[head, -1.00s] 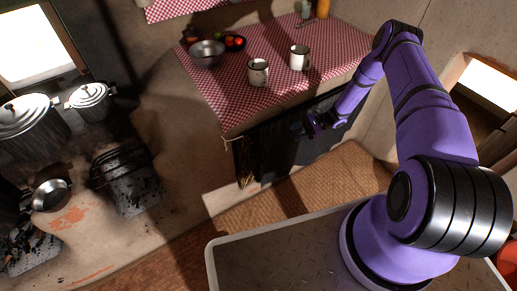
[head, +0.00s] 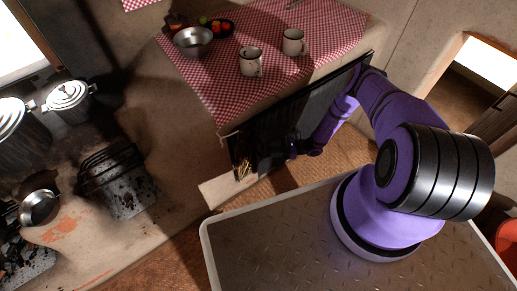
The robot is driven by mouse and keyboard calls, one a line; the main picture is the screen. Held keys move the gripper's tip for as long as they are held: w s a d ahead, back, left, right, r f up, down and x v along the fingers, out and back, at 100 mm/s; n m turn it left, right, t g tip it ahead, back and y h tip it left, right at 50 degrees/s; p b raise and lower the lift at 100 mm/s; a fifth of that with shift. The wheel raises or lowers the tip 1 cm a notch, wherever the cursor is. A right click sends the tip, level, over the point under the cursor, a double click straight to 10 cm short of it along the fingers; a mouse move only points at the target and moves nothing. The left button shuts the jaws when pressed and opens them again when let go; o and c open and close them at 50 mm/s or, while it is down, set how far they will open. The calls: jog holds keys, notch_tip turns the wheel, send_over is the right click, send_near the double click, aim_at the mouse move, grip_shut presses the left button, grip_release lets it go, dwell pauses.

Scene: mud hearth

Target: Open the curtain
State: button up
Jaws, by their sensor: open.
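A dark curtain (head: 320,100) hangs under the front edge of the counter, across the opening below it. It spans most of that opening, with a bunched, straw-coloured bit at its left end (head: 243,168). My purple arm reaches down and left from the right side. My gripper (head: 283,150) is in front of the lower part of the curtain, left of its middle. The fingers are dark against the dark cloth, so I cannot tell whether they touch it. Nothing is seen held in the open gripper.
The counter carries a red checked cloth (head: 225,95), two white mugs (head: 251,62) (head: 293,42), a metal bowl (head: 193,41) and a dark bowl of fruit (head: 220,27). A stove area with pots (head: 68,95) is at left. Woven floor lies below the curtain.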

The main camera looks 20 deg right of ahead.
send_over(259, 149)
jog(key=s+a, duration=0.2)
jog(key=s, duration=0.2)
jog(key=shift+d, duration=0.25)
grip_shut()
